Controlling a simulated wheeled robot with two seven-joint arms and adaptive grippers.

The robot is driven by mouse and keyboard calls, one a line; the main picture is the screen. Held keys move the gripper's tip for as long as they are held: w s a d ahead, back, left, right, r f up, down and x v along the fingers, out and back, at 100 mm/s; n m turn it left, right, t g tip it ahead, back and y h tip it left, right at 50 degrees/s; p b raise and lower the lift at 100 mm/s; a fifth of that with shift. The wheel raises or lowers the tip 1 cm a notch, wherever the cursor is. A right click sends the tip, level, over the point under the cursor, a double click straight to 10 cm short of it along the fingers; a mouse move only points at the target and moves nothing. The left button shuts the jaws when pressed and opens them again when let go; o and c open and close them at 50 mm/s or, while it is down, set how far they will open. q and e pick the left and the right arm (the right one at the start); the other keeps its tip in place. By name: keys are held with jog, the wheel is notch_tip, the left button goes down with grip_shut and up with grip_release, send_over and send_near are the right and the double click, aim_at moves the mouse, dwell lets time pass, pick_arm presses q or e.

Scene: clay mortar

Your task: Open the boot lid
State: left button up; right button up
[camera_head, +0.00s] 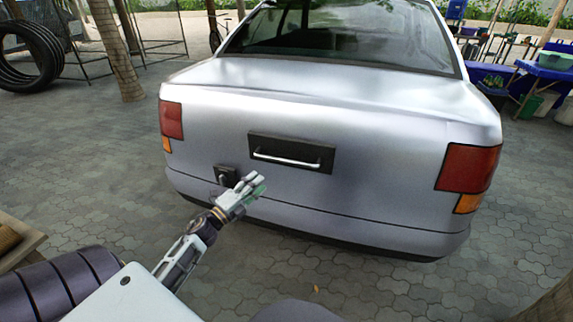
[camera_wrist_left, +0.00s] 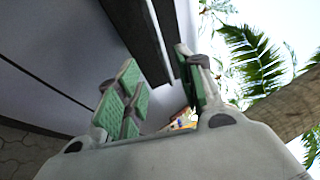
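The boot lid (camera_head: 370,130) of a silver car is shut in the head view. A black plate with a pale horizontal bar handle (camera_head: 285,159) sits at its middle. A small black fitting (camera_head: 226,175) is lower and to the left of the handle. My left gripper (camera_head: 255,187) is in front of the car's rear, just right of this fitting and below the handle. In the left wrist view, my left gripper's green-padded fingers (camera_wrist_left: 160,88) are apart with nothing held between them. A dark fitting (camera_wrist_left: 147,40) shows beyond them. My right gripper is out of view.
The car's bumper (camera_head: 320,226) runs below the lid, with red tail lights at both sides. Tyres (camera_head: 32,55) and a tree trunk (camera_head: 116,50) stand at the left. A blue-covered table (camera_head: 545,70) stands at the back right. The paved ground before the car looks clear.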

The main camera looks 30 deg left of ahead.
aim_at(282, 160)
pick_arm(q)
jog(key=shift+w, duration=0.15)
jog(key=shift+b+x, duration=0.55)
jog(key=shift+x, duration=5.75)
jog(key=shift+w+d+r, duration=0.1)
jog(key=shift+w, duration=0.35)
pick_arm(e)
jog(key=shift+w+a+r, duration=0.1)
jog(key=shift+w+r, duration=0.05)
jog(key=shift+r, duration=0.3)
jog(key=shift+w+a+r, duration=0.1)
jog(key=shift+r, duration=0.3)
pick_arm(q)
grip_shut()
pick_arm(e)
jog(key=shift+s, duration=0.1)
